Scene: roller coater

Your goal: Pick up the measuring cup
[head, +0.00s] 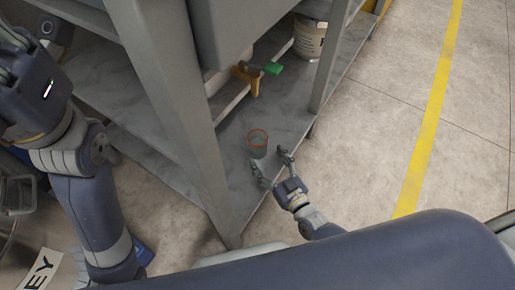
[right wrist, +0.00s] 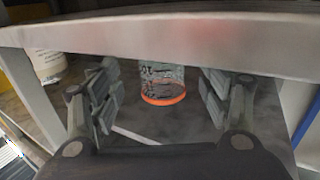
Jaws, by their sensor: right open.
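The measuring cup (head: 258,143) is a small clear cup with an orange-red rim, standing upright on the grey lower shelf (head: 222,130) near its edge. My right gripper (head: 270,162) is open at the shelf edge, its fingers pointing at the cup from the near side. In the right wrist view the cup (right wrist: 162,84) appears between the two spread fingers (right wrist: 160,98), farther off, with gaps at both sides. Its orange rim shows at the bottom there. My left gripper (head: 12,55) is partly cut off at the left edge, away from the cup; its opening is unclear.
A grey shelf post (head: 205,130) stands left of the cup, and another post (head: 328,55) stands behind it to the right. A yellow item with a green part (head: 262,72) and a white bucket (head: 308,38) are farther back. Open floor with a yellow line (head: 430,110) lies right.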

